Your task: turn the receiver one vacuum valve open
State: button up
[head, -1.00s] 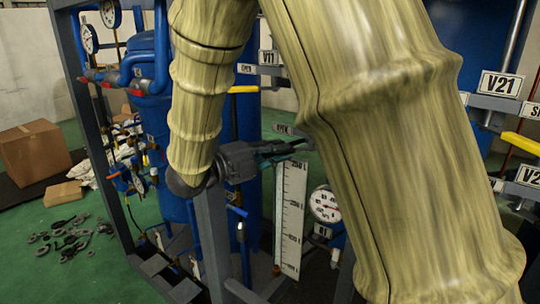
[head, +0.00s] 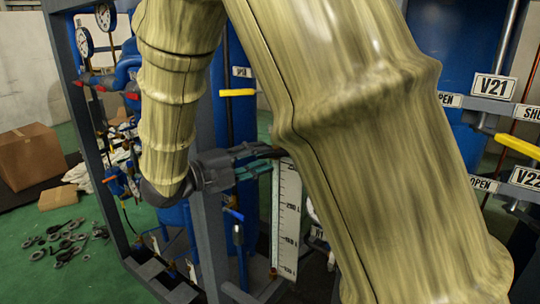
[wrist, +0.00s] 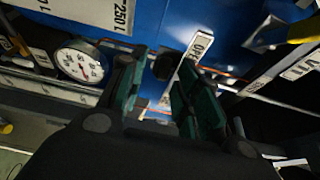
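My gripper (head: 262,161) points right, beside the top of a white level scale (head: 287,215). In the wrist view its dark green-padded fingers (wrist: 160,95) stand apart, with no object clearly held between them. A dark round knob-like part (wrist: 163,67) and a tilted white OPEN plate (wrist: 187,68) show beyond and between the fingers. I cannot tell whether they belong to the receiver one vacuum valve. A yellow handle (head: 238,93) shows left of my forearm; another yellow handle (wrist: 304,28) is at the wrist view's upper right. My arm hides much of the middle.
A round gauge (wrist: 82,62) and blue tank (wrist: 225,25) are close to the fingers. A grey frame post (head: 209,245) stands below my wrist. Plates V21 (head: 493,87) and V22 (head: 525,178) are at right. A cardboard box (head: 32,155) lies on the floor at left.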

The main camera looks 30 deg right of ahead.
jog(key=a, duration=0.8)
jog(key=shift+s, duration=0.15)
